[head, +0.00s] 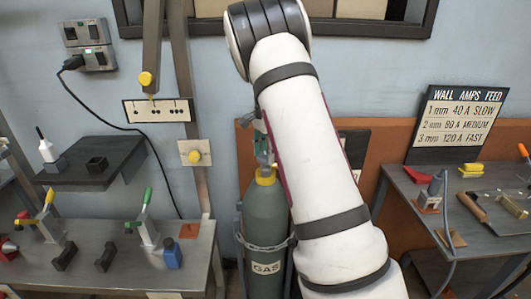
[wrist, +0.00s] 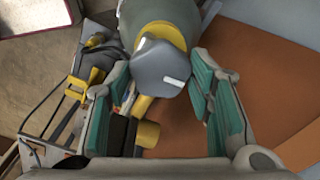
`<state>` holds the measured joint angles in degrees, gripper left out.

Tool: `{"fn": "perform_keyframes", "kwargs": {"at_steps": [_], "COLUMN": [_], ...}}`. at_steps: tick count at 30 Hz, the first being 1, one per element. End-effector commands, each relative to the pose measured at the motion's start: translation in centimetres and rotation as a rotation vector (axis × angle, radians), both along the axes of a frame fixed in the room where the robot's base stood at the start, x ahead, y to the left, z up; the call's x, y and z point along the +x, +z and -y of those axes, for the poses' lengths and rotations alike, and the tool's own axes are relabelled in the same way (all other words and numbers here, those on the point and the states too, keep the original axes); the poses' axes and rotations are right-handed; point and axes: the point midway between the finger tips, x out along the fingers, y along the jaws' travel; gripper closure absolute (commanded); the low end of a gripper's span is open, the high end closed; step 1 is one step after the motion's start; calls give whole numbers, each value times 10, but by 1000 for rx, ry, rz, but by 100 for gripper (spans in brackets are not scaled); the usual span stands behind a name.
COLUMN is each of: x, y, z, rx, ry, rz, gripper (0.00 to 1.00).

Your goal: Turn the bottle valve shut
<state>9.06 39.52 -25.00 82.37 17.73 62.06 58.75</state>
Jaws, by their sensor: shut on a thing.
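The grey-green gas bottle (head: 265,225) stands upright behind a chain, with a "GAS" label and a yellow collar. In the wrist view the bottle (wrist: 185,12) is at the top, with its grey valve knob (wrist: 160,65) in front of the collar. My gripper (wrist: 160,80) has its teal-padded fingers on either side of the knob and is shut on it. In the head view my arm hides most of my gripper, which shows just above the bottle top. The knob's turn position cannot be told.
A left bench (head: 110,262) carries clamps and small blocks, with a dark shelf (head: 85,165) above it. A right bench (head: 450,205) holds tools and a hose. A sign board (head: 455,120) stands behind it. A yellow-ended fitting (wrist: 147,134) lies between my fingers, below the knob.

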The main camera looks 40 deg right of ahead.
Motion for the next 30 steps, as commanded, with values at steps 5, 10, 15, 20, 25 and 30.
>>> {"fn": "perform_keyframes", "kwargs": {"at_steps": [5, 10, 15, 20, 25, 30], "x": [1, 1, 1, 1, 1, 1], "y": [1, 1, 1, 1, 1, 1], "z": [0, 0, 0, 0, 1, 0], "rx": [-2, -1, -2, -2, -2, -1], "ry": [-67, -100, -111, -112, -112, -111], "rz": [4, 4, 5, 5, 5, 3], "gripper": [80, 80, 80, 80, 43, 32]}}
